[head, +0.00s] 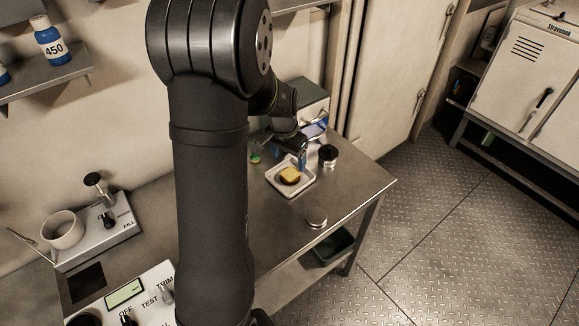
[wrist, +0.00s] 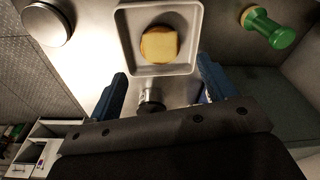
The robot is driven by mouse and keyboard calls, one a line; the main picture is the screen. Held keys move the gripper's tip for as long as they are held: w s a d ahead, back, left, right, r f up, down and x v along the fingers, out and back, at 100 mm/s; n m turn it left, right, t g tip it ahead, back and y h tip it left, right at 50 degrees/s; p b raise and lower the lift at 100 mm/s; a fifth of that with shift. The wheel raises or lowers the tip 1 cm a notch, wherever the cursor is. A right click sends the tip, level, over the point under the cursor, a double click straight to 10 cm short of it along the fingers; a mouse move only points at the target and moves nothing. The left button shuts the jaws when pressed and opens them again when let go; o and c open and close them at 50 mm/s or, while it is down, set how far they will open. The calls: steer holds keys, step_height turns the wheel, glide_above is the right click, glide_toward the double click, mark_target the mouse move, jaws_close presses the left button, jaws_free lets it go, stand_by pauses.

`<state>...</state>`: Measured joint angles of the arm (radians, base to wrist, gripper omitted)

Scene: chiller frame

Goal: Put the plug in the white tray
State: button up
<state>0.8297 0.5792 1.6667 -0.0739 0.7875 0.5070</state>
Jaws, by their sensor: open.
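The white tray (head: 274,184) lies on the steel bench in the head view. It also shows ahead of my fingers in the wrist view (wrist: 125,50). A pale yellow block with a brownish edge (wrist: 160,44) lies in it. A green, spool-shaped piece (wrist: 268,27), which looks like the plug, lies right of the tray in the wrist view. In the head view it is a small green spot (head: 255,158) left of my gripper. My gripper (head: 291,160), with blue fingers, is open and empty above the tray's back edge; the fingers also show in the wrist view (wrist: 162,68).
A black-topped jar (head: 328,156) stands right of the tray; a metal-and-black piece (wrist: 150,100) shows between my fingers in the wrist view. A round silver lid (head: 316,221) sits near the bench's front edge. Control boxes (head: 105,240) stand at the left.

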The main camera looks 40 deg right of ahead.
mark_target(290, 173)
steer(key=r, duration=0.5)
steer(key=shift+s+a, duration=0.1)
steer(key=shift+a, duration=0.2)
steer(key=f, duration=0.4)
steer(key=d+f, duration=0.1)
steer(key=f, duration=0.6)
steer(key=shift+w+d+f, duration=0.2)
steer(key=shift+f, duration=0.2)
steer(key=shift+r, duration=1.6)
